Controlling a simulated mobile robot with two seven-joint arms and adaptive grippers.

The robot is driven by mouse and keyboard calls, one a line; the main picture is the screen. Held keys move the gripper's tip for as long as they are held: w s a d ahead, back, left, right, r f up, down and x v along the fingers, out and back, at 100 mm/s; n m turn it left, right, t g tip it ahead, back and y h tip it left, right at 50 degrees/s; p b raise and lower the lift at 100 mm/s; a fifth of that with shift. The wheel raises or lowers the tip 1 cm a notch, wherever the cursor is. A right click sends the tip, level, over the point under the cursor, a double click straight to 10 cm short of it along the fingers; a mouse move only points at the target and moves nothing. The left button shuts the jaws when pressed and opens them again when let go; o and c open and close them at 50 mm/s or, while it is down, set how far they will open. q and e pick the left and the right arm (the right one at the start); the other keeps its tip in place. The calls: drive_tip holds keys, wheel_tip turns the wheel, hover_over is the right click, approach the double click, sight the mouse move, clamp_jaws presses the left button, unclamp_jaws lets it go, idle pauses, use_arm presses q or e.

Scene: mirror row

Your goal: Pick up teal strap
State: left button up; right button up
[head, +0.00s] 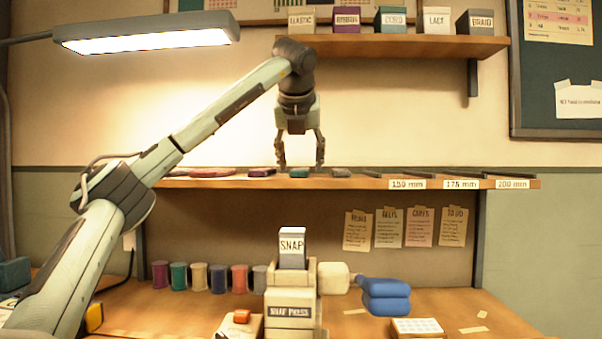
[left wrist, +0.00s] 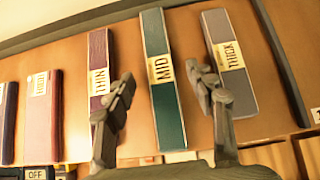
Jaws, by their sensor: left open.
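The teal strap (head: 299,173) lies on the middle shelf, between a purple strap and a grey strap. In the left wrist view the teal strap (left wrist: 168,110) has a cream label reading MID and runs up between my fingers. My left gripper (head: 300,165) is open and empty, pointing down just above the shelf with its fingers on either side of the teal strap. In the left wrist view the left gripper (left wrist: 160,83) has one finger over the purple strap's side and one over the grey strap's side. Whether it touches anything cannot be told. My right gripper is not in view.
The purple strap (left wrist: 98,60), labelled THIN, and the grey strap (left wrist: 232,65), labelled THICK, lie close on both sides. Pinkish straps (head: 212,173) lie further left. The shelf (head: 350,183) holds dark slots marked by millimetres at right. A snap press (head: 290,310) stands below.

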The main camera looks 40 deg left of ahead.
use_arm(q)
drive_tip(key=shift+w+a+f, duration=0.25)
drive_tip(key=shift+w+f, duration=0.1)
drive_tip(key=shift+f, duration=0.05)
drive_tip(key=c, duration=1.3)
drive_tip(key=shift+o, duration=0.2)
drive_tip(key=shift+r, duration=0.1)
